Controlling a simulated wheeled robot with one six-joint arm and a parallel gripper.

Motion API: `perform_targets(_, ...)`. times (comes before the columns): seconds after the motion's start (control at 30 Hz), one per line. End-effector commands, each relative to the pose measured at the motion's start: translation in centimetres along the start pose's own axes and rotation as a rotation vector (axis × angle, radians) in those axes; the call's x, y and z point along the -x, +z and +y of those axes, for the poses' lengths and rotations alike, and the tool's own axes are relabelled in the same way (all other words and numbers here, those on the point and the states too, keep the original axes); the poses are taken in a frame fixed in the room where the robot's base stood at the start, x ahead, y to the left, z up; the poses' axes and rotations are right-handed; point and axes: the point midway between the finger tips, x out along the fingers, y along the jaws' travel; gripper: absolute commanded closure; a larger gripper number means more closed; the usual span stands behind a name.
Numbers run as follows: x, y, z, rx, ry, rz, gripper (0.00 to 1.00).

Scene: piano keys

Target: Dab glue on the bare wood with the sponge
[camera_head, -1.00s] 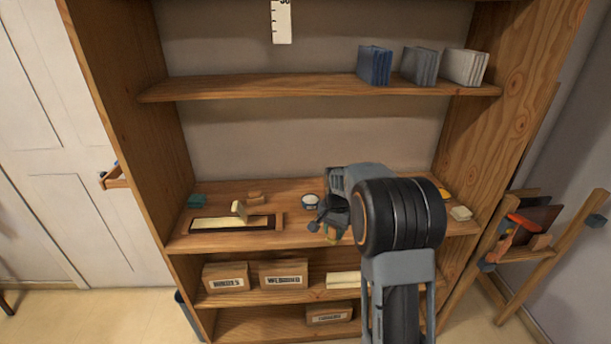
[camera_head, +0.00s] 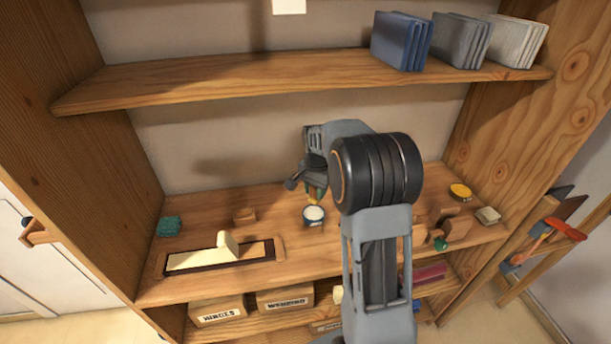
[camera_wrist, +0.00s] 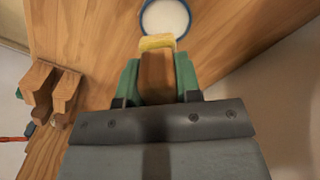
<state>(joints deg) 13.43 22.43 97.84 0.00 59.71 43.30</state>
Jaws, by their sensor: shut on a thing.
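My gripper (camera_head: 314,188) is shut on a wooden handle (camera_wrist: 157,78) with a yellow sponge (camera_wrist: 157,43) at its tip. The sponge points down above the blue-rimmed pot of white glue (camera_head: 313,214). In the wrist view the sponge tip overlaps the near rim of the pot (camera_wrist: 166,15); I cannot tell whether it touches. At the left of the shelf lies a long pale wooden piece (camera_head: 200,259) with a dark border. A cream upright piece (camera_head: 228,244) stands on or just behind it.
The shelf board (camera_head: 290,240) also holds a teal block (camera_head: 168,226), a small wooden block (camera_head: 244,215), wooden blocks at the right (camera_head: 425,232), a yellow tin (camera_head: 460,191) and a pale block (camera_head: 488,215). An upper shelf (camera_head: 250,85) crosses above my gripper.

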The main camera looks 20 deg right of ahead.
Motion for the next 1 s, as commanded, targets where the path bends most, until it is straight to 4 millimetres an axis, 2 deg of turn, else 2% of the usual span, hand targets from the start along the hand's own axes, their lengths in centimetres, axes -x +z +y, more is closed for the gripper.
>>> perform_targets(0.27, -0.9, 0.3, -0.3, 0.008, 0.000, 0.000, 0.87)
perform_targets(0.8, -5.5, 0.2, -0.2, 0.006, 0.001, -0.001, 0.87)
perform_targets(1.0, -6.1, 0.1, -0.2, 0.005, 0.000, 0.000, 0.87)
